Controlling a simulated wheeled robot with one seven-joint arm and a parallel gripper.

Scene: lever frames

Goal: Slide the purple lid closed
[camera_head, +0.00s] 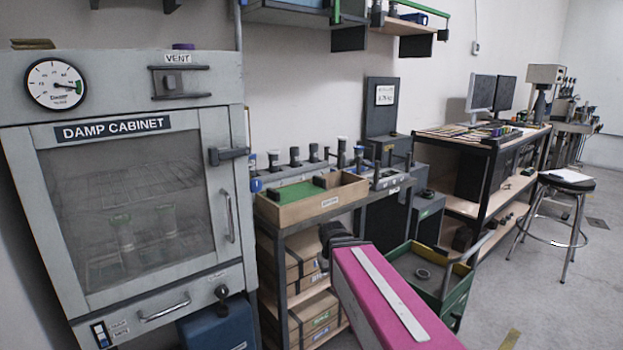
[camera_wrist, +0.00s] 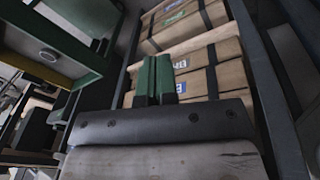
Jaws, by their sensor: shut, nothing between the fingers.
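A small purple piece (camera_head: 183,46) shows on top of the damp cabinet, above the vent label. Only its upper edge is visible, so I cannot tell whether it is the lid or how it stands. My pink arm reaches in from the bottom of the head view, and its dark end (camera_head: 338,236) is in front of the shelf cart, well right of and below the purple piece. In the wrist view my gripper (camera_wrist: 154,62) has its green fingers together, shut and empty, in front of cardboard boxes. No purple lid shows in the wrist view.
The damp cabinet (camera_head: 20,135) fills the left, with a vent slider (camera_head: 180,82) on its front. A wooden tray (camera_head: 315,203) tops the cart of cardboard boxes (camera_head: 310,310). A green bin (camera_head: 457,300) is right of my arm; it also shows in the wrist view (camera_wrist: 30,28).

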